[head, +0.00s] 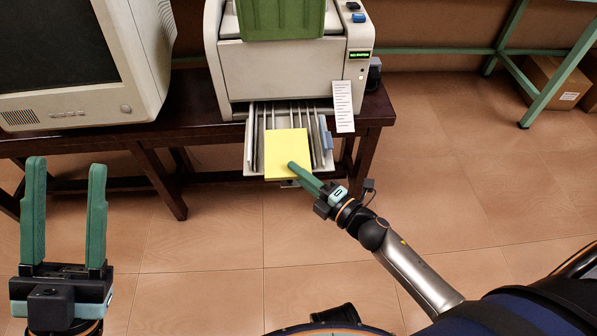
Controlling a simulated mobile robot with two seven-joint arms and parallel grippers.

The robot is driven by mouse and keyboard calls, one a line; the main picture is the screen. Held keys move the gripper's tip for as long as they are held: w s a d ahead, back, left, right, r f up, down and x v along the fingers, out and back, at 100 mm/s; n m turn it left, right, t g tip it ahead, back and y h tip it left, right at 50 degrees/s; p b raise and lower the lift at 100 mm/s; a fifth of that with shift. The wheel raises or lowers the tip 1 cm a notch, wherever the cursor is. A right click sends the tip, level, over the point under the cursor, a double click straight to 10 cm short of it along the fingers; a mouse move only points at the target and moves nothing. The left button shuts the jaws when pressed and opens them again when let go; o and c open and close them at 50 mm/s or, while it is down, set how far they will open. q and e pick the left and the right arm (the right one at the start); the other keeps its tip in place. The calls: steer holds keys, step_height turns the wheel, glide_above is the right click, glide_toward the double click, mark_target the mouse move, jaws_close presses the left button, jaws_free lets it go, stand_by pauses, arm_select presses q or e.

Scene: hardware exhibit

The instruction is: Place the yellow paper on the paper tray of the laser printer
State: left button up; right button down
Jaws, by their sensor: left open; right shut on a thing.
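The yellow paper (286,150) is over the front of the paper tray (254,160), which sticks out low from the laser printer (292,70). My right gripper (293,166) is shut on the near right part of the paper. The paper covers the middle of the tray, and I cannot tell whether it rests on it or hovers just above. My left gripper (66,170) is open and empty at the lower left, well away from the tray.
A dark wooden table (180,130) carries the printer and a beige monitor (85,65). A green piece (280,18) sits on top of the printer. A white printed label (343,106) hangs at its right. Cardboard boxes (556,82) stand at the far right. The tiled floor in front is clear.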

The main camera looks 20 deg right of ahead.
steer(key=shift+f+b, duration=0.4)
steer(key=shift+f, duration=0.05)
steer(key=c, duration=0.8)
jaws_free()
steer(key=shift+f, duration=0.1)
steer(key=p+v, duration=0.1)
steer(key=v, duration=1.1)
steer(key=shift+s+d+p, duration=0.2)
steer(key=shift+p, duration=0.2)
